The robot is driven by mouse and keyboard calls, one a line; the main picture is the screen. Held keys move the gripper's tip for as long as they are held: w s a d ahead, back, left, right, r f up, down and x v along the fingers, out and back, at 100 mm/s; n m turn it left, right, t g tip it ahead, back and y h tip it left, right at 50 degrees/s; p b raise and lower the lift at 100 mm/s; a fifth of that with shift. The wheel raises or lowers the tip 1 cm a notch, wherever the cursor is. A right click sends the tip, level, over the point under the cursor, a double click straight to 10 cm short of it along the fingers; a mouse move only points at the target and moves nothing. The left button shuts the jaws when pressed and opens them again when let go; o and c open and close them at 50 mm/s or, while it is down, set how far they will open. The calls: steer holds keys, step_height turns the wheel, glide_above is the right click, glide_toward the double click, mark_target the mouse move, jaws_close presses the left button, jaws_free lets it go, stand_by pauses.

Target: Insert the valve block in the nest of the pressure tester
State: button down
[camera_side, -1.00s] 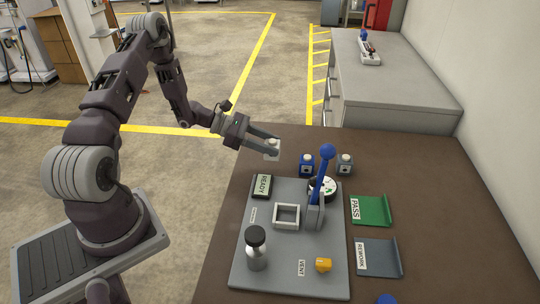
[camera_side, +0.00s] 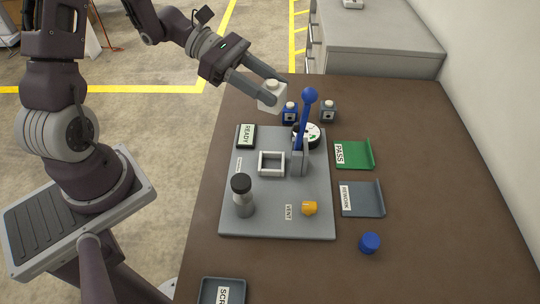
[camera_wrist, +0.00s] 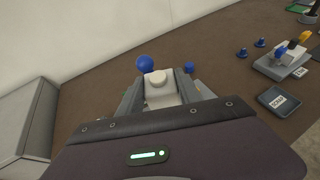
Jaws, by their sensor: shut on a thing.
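My gripper (camera_side: 262,88) is shut on a white valve block (camera_side: 271,97) with a round knob on top. It holds the block in the air near the table's far left edge. In the wrist view the block (camera_wrist: 160,90) sits upright between the fingers. The pressure tester is a grey plate (camera_side: 240,222) with a square white-rimmed nest (camera_side: 271,173), which looks empty. A blue-knobbed lever (camera_side: 304,120) stands upright at the nest's right. The held block is behind and above the nest in the side view, apart from it.
A READY display (camera_side: 246,136), dark-capped cylinder (camera_side: 242,196) and orange vent knob (camera_side: 309,208) are on the plate. PASS (camera_side: 356,155) and REWORK (camera_side: 362,199) trays lie right; a SCRAP tray (camera_side: 222,291) is in front.

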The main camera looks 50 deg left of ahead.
step_height(320, 180, down, 18)
steer(key=shift+r, duration=0.25)
steer(key=shift+d, duration=0.1)
steer(key=c, duration=0.8)
jaws_free()
